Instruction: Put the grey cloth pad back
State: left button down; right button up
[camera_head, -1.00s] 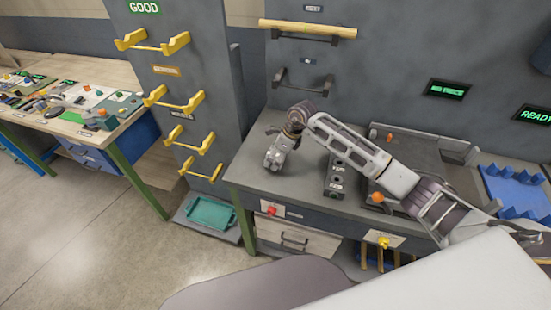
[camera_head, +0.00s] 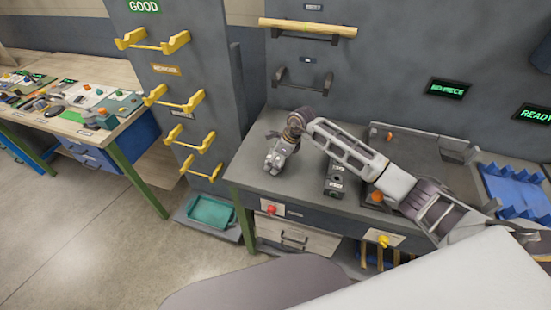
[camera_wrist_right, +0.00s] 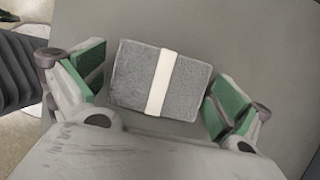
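The grey cloth pad (camera_wrist_right: 130,75) shows in the right wrist view as a grey block with a white band around its middle. It lies on the grey bench top between the two green-padded fingers of my right gripper (camera_wrist_right: 160,88). The fingers are spread, with a gap on each side of the pad. In the head view my right gripper (camera_head: 276,160) points down over the left end of the bench (camera_head: 245,170), and the pad is hidden there. My left gripper is not in view.
A black block with buttons (camera_head: 335,178) stands right of the gripper. A blue toothed tray (camera_head: 512,188) is at the far right. A wooden rod (camera_head: 308,27) rests on wall hooks above. A yellow-hooked rack (camera_head: 180,100) stands left, with a teal tray (camera_head: 210,213) low beside it.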

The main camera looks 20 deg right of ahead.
jog(key=shift+r, duration=0.15)
jog(key=b+v, duration=0.2)
jog(key=v, duration=1)
dwell(0.3)
jog(key=shift+a, duration=0.15)
dwell(0.5)
